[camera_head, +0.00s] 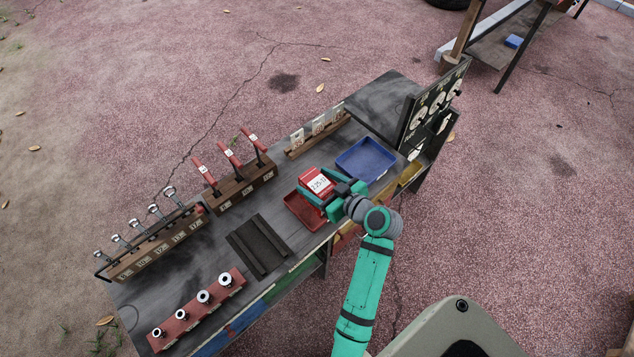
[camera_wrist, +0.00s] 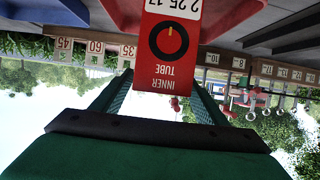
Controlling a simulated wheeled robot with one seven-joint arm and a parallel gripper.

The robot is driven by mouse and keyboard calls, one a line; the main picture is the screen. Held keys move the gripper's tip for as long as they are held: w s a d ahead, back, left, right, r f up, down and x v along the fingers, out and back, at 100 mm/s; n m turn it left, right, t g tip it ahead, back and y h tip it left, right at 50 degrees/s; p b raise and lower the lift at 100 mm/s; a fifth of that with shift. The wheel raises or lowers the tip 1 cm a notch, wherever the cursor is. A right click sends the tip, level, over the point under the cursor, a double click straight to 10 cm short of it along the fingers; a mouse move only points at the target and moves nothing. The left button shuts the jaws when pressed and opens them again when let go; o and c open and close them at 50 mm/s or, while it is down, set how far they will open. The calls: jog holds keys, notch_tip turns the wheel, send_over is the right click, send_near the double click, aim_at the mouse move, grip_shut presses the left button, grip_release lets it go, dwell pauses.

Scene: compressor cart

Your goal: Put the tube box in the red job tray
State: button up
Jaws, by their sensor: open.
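The tube box (camera_head: 317,183) is red with a white label. In the wrist view the tube box (camera_wrist: 168,45) shows upside down, with "INNER TUBE" lettering and a black dial mark. The red job tray (camera_head: 302,213) lies on the bench, and its red wall also shows beside the box in the wrist view (camera_wrist: 123,12). The box stands over the tray's far right part; its lower end is hidden, so I cannot tell if it rests on the tray floor. My gripper (camera_head: 338,196) is open, its fingers (camera_wrist: 160,98) on either side of the box with gaps showing.
A blue tray (camera_head: 366,160) sits just right of the red one. Left are a black grooved block (camera_head: 258,246), a rack of red-handled tools (camera_head: 240,187) and a red socket rail (camera_head: 197,312). A dark gauge panel (camera_head: 433,105) rises at the bench's right end.

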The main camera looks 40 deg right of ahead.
jog(key=a+v, duration=0.1)
jog(key=v, duration=1.1)
jog(key=shift+d, duration=0.45)
